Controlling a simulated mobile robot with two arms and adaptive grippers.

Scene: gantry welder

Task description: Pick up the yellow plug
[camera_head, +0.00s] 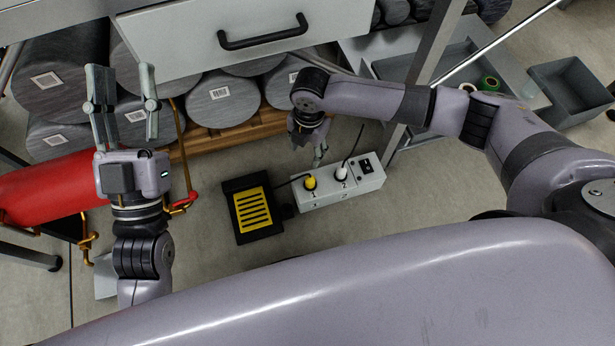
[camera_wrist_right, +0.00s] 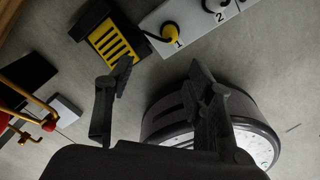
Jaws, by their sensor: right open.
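The yellow plug (camera_head: 310,183) sits upright in socket 1 of the white power strip (camera_head: 322,195) on the floor, with a black cable. It also shows near the top of the right wrist view (camera_wrist_right: 171,33). My right gripper (camera_head: 319,155) is just behind and above the strip, apart from the plug. In its wrist view my right gripper (camera_wrist_right: 163,80) has its fingers spread with nothing between them, and the plug is beyond the tips. My left gripper (camera_head: 123,82) is open and empty at the left, in front of the grey cylinders.
A white plug (camera_head: 341,174) stands in socket 2, close beside the yellow plug. A black and yellow pedal (camera_head: 252,208) lies left of the strip. A red cylinder (camera_head: 55,190) is at left. A drawer (camera_head: 240,35) hangs above; a table leg (camera_head: 432,45) stands behind right.

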